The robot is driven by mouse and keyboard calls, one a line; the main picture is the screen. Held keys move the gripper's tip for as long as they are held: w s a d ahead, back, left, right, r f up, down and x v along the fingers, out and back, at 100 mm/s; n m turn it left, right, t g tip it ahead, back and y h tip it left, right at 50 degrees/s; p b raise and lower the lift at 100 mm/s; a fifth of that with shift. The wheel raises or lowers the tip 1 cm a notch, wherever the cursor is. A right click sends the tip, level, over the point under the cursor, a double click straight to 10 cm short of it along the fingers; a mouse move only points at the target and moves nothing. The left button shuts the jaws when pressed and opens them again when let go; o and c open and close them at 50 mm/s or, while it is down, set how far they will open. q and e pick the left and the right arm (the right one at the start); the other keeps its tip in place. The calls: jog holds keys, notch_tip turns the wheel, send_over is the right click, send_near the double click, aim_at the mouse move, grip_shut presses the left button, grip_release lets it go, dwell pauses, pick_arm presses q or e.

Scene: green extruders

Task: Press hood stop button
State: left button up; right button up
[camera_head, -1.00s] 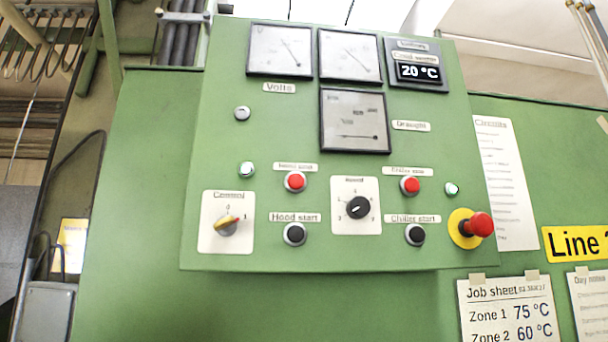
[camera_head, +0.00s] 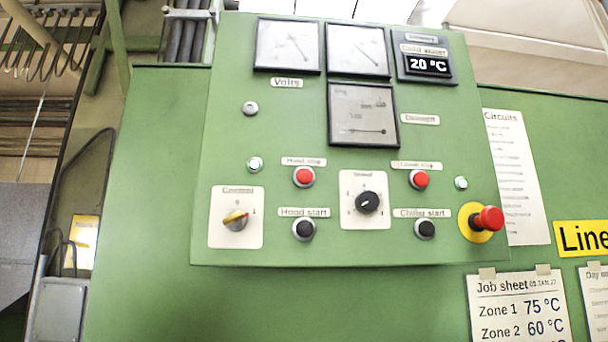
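The hood stop button (camera_head: 304,176) is a red round button in a metal ring, under a small label (camera_head: 304,161) that reads "Hood stop". It sits left of centre on the green control panel (camera_head: 290,254). The black hood start button (camera_head: 304,229) is straight below it. Another red button (camera_head: 419,179), under a blurred label that seems to read "Chiller stop", is further right. Neither of my grippers shows in the head view.
A yellow-handled Control switch (camera_head: 236,219) and a black Speed knob (camera_head: 367,202) flank the hood buttons. A large red mushroom button (camera_head: 488,219) on a yellow disc sticks out at the lower right. Gauges (camera_head: 288,45) fill the top. No obstacle shows in front of the panel.

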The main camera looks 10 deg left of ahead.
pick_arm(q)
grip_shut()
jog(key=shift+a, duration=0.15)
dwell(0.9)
